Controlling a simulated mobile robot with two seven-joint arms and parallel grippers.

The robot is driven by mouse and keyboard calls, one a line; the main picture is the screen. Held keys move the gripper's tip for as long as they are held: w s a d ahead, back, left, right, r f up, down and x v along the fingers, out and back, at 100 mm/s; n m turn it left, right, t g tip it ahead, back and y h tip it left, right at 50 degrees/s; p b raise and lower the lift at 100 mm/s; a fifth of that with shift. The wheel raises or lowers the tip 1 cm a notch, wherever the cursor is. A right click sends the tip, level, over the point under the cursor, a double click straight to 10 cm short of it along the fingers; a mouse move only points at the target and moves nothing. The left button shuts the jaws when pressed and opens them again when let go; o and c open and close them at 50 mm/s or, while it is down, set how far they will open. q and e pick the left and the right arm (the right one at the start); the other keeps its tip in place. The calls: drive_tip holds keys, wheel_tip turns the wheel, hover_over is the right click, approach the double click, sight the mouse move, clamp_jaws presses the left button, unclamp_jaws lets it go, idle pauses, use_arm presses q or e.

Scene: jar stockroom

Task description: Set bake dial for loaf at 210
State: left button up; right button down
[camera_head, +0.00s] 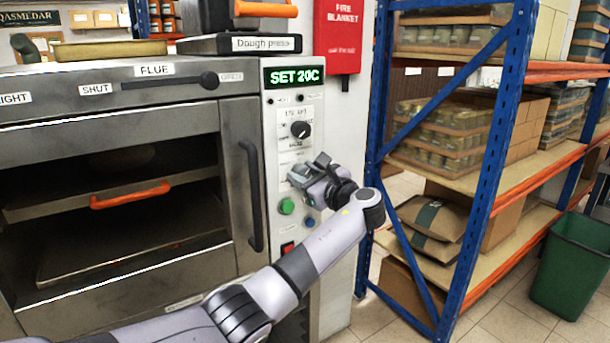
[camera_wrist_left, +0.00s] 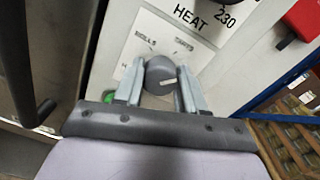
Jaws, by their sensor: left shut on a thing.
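The bake dial is a round grey knob (camera_wrist_left: 159,74) on a white plate with the words ROLLS and TARTS above it in the left wrist view. A short white mark on its face points to the right. My left gripper (camera_wrist_left: 159,80) has a finger on each side of the knob and is shut on it. In the head view my left gripper (camera_head: 312,172) is at the oven's control panel and hides this dial. The display (camera_head: 295,76) above reads SET 20C. My right gripper is not in view.
A dark heat dial (camera_head: 301,129) sits higher on the panel. The oven door handle (camera_head: 252,196) stands out to the left. A blue rack (camera_head: 478,200) stands to the right.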

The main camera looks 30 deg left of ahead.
use_arm(q)
drive_tip(key=m, duration=0.4)
drive_tip(key=shift+f+m, duration=0.1)
drive_tip(key=shift+m, duration=2.1)
drive_tip(key=o, duration=1.1)
drive_tip(key=shift+c, duration=0.2)
drive_tip(key=v, duration=0.7)
drive_tip(key=shift+b, duration=0.45)
drive_tip(key=shift+d, duration=0.1)
